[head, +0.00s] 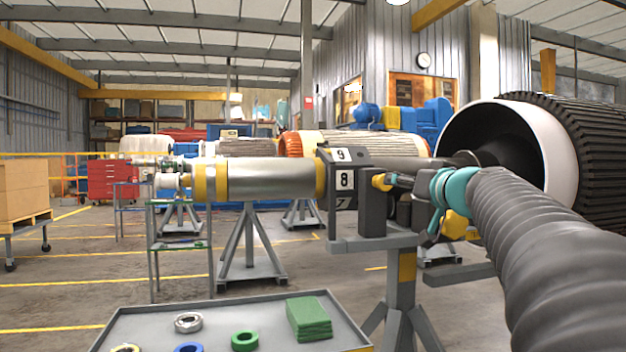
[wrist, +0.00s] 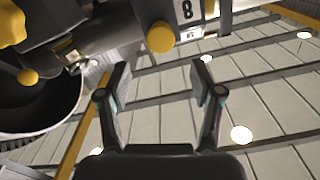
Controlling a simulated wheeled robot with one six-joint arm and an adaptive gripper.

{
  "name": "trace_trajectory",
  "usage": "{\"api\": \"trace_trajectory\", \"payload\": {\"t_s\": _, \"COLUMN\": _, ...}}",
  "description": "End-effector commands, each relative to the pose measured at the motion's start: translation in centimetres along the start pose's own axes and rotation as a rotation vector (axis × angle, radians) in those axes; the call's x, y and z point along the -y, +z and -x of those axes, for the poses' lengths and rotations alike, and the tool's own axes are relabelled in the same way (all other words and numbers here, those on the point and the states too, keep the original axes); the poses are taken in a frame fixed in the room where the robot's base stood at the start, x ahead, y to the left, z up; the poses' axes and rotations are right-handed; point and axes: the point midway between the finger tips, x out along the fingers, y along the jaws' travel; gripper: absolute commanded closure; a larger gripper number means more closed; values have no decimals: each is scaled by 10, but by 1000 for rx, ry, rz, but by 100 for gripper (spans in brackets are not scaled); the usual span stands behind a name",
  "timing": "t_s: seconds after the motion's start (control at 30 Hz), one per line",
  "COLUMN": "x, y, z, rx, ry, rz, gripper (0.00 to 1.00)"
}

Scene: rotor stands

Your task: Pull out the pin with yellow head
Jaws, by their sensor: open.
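The pin's round yellow head (wrist: 160,37) shows in the wrist view, just beyond my fingertips and roughly midway between them. In the head view the yellow head (head: 381,181) sticks out beside the dark block on the stand. The pin's shaft is hidden. My gripper (wrist: 160,82) is open and empty, with a finger on either side in the wrist view. A gap shows between the fingertips and the yellow head. In the head view my gripper (head: 400,181) is right of the head, partly hidden by my teal wrist.
A numbered plate (head: 344,180) stands behind the pin, at the end of a rotor shaft (head: 260,179). In the wrist view a yellow ball knob (wrist: 28,77) and a larger yellow knob (wrist: 12,25) are at left. A grey tray (head: 150,325) with rings and green cloths (head: 309,318) is in front.

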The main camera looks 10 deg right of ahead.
Motion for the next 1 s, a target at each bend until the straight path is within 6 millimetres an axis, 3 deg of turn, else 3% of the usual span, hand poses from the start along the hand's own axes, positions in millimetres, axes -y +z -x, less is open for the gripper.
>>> {"api": "trace_trajectory", "payload": {"t_s": 0.2, "x": 1, "y": -1, "z": -42, "rx": 3, "ry": -2, "rz": -2, "gripper": 35}}
{"api": "trace_trajectory", "payload": {"t_s": 0.4, "x": 1, "y": -1, "z": -71, "rx": 2, "ry": -2, "rz": -1, "gripper": 35}}
{"api": "trace_trajectory", "payload": {"t_s": 0.6, "x": 1, "y": 0, "z": -84, "rx": 0, "ry": -1, "rz": -1, "gripper": 35}}
{"api": "trace_trajectory", "payload": {"t_s": 0.9, "x": 1, "y": 0, "z": -86, "rx": 1, "ry": -1, "rz": -1, "gripper": 35}}
{"api": "trace_trajectory", "payload": {"t_s": 1.0, "x": 1, "y": 0, "z": -86, "rx": 1, "ry": -1, "rz": -1, "gripper": 57}}
